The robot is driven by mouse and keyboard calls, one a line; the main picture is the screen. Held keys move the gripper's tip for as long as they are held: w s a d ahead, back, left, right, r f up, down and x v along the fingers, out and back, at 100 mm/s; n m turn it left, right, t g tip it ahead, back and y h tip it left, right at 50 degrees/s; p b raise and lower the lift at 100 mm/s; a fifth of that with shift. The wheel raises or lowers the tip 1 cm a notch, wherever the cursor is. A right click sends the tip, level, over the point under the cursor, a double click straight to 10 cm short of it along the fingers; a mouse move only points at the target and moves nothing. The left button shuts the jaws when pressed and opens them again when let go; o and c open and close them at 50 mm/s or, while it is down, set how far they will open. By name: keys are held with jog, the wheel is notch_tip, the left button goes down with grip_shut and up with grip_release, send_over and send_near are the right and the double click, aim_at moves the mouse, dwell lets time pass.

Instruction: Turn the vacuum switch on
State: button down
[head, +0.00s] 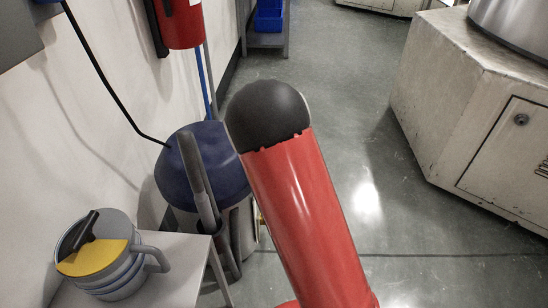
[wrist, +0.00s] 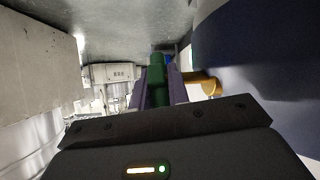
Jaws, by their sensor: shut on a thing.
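The vacuum (head: 172,182), with a dark blue lid and a pale body, stands on the floor by the left wall in the head view. A large dark blue curved surface (wrist: 265,50), likely the vacuum, fills the right of the wrist view. My gripper (wrist: 158,75) is shut on a green piece (wrist: 156,85) beside that surface. I cannot tell whether this piece is the vacuum switch. A brass-coloured fitting (wrist: 207,83) lies just right of the fingers. In the head view my red arm hides the gripper and part of the vacuum's right side.
A black cable runs down the wall to the lid. A pale machine cabinet (head: 450,110) stands right. The floor (head: 345,90) between is clear.

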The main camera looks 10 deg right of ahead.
jog(key=shift+g, duration=0.4)
jog(key=c, duration=1.3)
grip_release()
jog(key=shift+c, duration=0.2)
jog(key=v, duration=0.7)
jog(key=shift+s+r, duration=0.2)
jog(key=shift+s, duration=0.15)
